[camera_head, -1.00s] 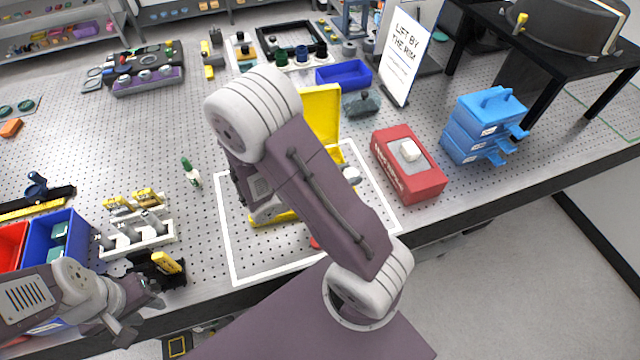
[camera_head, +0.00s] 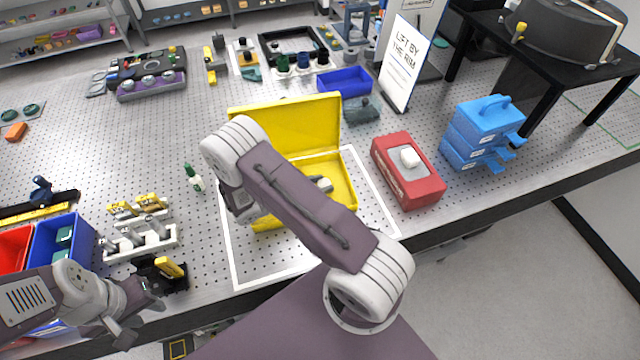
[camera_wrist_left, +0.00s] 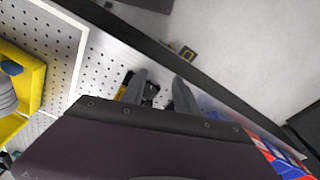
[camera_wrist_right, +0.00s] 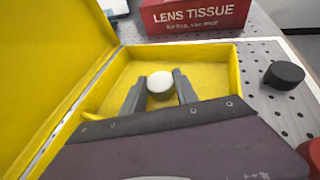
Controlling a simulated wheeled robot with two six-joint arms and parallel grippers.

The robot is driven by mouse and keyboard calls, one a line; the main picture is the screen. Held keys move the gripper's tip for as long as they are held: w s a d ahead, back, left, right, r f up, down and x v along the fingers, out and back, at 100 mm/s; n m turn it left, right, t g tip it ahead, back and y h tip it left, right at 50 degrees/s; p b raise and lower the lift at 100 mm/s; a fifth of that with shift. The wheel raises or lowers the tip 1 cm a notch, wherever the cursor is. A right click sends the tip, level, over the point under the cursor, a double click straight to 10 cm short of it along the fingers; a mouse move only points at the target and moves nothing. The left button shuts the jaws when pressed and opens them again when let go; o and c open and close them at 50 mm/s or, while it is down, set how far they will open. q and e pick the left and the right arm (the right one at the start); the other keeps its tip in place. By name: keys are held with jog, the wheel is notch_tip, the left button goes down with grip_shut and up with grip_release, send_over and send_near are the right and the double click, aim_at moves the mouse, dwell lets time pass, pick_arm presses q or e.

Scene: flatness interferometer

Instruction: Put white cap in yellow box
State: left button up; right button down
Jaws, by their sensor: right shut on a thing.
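The yellow box (camera_head: 345,190) stands on the bench with its lid (camera_head: 285,125) raised; it also shows in the right wrist view (camera_wrist_right: 215,70). The white cap (camera_wrist_right: 160,82), with a pale top and darker side, sits between the fingers of my right gripper (camera_wrist_right: 160,92). The gripper is shut on it, over the inside of the box. Whether the cap touches the floor of the box is unclear. In the head view my right arm hides part of the box. My left gripper (camera_wrist_left: 158,90) is open and empty near the front bench edge.
A red lens tissue box (camera_head: 408,175) stands right of the yellow box. A black cap (camera_wrist_right: 284,75) lies on the bench just outside the box. Blue stacked drawers (camera_head: 485,130) and a sign (camera_head: 400,65) stand farther off. A white rack (camera_head: 140,240) is at left.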

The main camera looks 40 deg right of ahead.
jog(key=shift+f, duration=0.25)
jog(key=c, duration=0.9)
grip_release()
jog(key=shift+r, duration=0.1)
jog(key=shift+c, duration=0.2)
jog(key=shift+r, duration=0.3)
jog(key=b+v, duration=0.2)
jog(key=v, duration=0.8)
jog(key=shift+a, duration=0.35)
jog(key=shift+a+r, duration=0.35)
jog(key=shift+a, duration=0.15)
